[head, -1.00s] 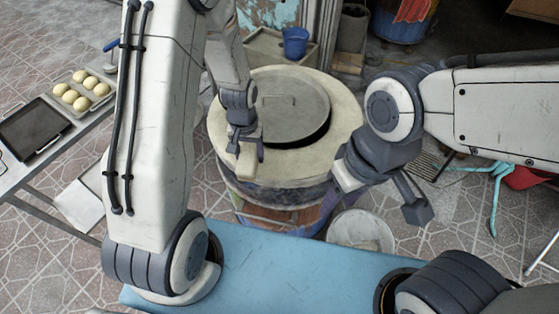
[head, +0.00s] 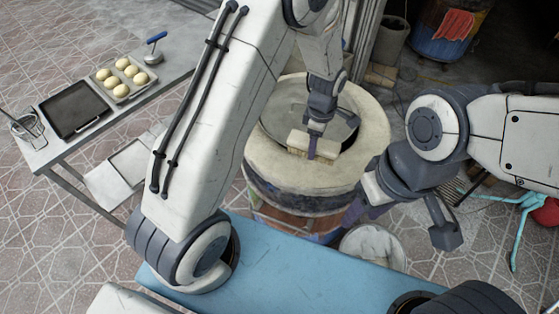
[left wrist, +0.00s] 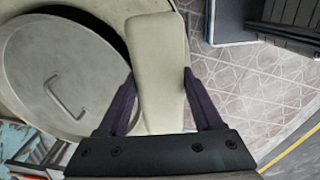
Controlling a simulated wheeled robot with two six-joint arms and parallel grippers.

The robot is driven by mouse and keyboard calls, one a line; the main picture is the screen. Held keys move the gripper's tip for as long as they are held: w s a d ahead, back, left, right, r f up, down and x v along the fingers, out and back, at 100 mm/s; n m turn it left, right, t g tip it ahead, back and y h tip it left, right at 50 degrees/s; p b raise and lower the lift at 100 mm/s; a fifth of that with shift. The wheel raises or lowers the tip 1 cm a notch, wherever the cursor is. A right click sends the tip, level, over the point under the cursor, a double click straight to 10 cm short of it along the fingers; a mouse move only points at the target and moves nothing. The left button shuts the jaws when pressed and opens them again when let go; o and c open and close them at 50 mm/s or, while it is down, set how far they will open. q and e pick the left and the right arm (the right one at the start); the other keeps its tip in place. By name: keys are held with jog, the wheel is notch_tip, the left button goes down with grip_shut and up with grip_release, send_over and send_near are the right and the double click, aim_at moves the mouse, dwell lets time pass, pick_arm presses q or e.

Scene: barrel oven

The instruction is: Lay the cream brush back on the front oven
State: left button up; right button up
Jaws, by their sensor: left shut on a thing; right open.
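The cream brush (left wrist: 157,70) is between the two dark fingers of my left gripper (left wrist: 158,92) in the left wrist view, shut on its sides. In the head view my left gripper (head: 313,150) holds the brush (head: 298,142) over the near part of the front oven's cream top (head: 268,150). I cannot tell whether the brush touches the top. The round grey lid (left wrist: 55,70) lies on the oven beside the brush, with a dark gap along its edge. My right gripper (head: 405,225) is open and empty, to the right of the oven.
A white bucket (head: 372,245) stands by the oven's front right. A table at left bears a dark tray (head: 72,108), a tray of dough balls (head: 125,82) and a blue-handled tool (head: 154,46). A blue barrel (head: 447,35) stands at the back right.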

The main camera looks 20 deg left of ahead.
pick_arm(q)
jog(key=a+f+p, duration=0.1)
jog(key=a+f, duration=0.1)
jog(key=a, duration=0.1)
jog(key=s+a+f+p, duration=0.1)
jog(key=a+f, duration=0.1)
jog(key=a, duration=0.2)
jog(key=a+f+p, duration=0.1)
jog(key=a+f, duration=0.1)
jog(key=a, duration=0.1)
jog(key=shift+s+a, duration=0.15)
jog(key=shift+s, duration=0.1)
notch_tip(320, 180, down, 4)
jog(key=shift+r+p, duration=0.2)
jog(key=shift+p, duration=0.85)
jog(key=shift+f, duration=0.25)
jog(key=shift+f, duration=0.2)
jog(key=o, duration=1.4)
jog(key=shift+o, duration=0.2)
jog(key=shift+r, duration=0.1)
